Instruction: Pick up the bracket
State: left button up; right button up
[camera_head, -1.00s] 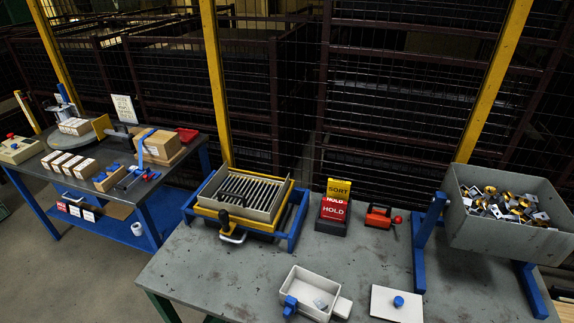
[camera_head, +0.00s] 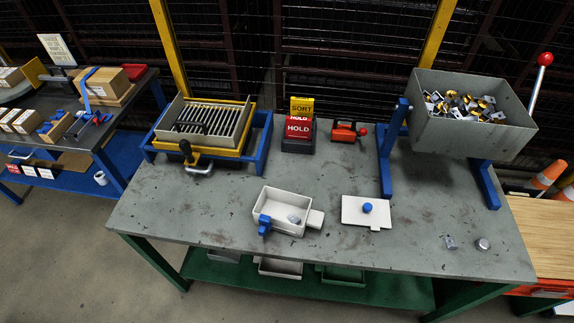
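A small grey metal piece (camera_head: 293,219) lies inside the white open box (camera_head: 268,205) at the front middle of the grey table. Another small grey metal piece (camera_head: 451,242) lies on the bare table at the front right, beside a round metal piece (camera_head: 482,244). Many mixed metal parts (camera_head: 466,106) fill the grey hopper (camera_head: 470,138) at the right. These pieces are too small for me to tell for sure which is the bracket. Neither of my grippers is in view.
The front left and middle right of the tabletop are clear.

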aim_at(451, 245)
jog(key=l+z, duration=0.2)
jog(key=z, duration=0.2)
jog(key=k+l+z, duration=0.1)
jog(key=z, duration=0.3)
jog(key=l+z, duration=0.35)
jog(key=j+z, duration=0.2)
jog(key=k+l, duration=0.05)
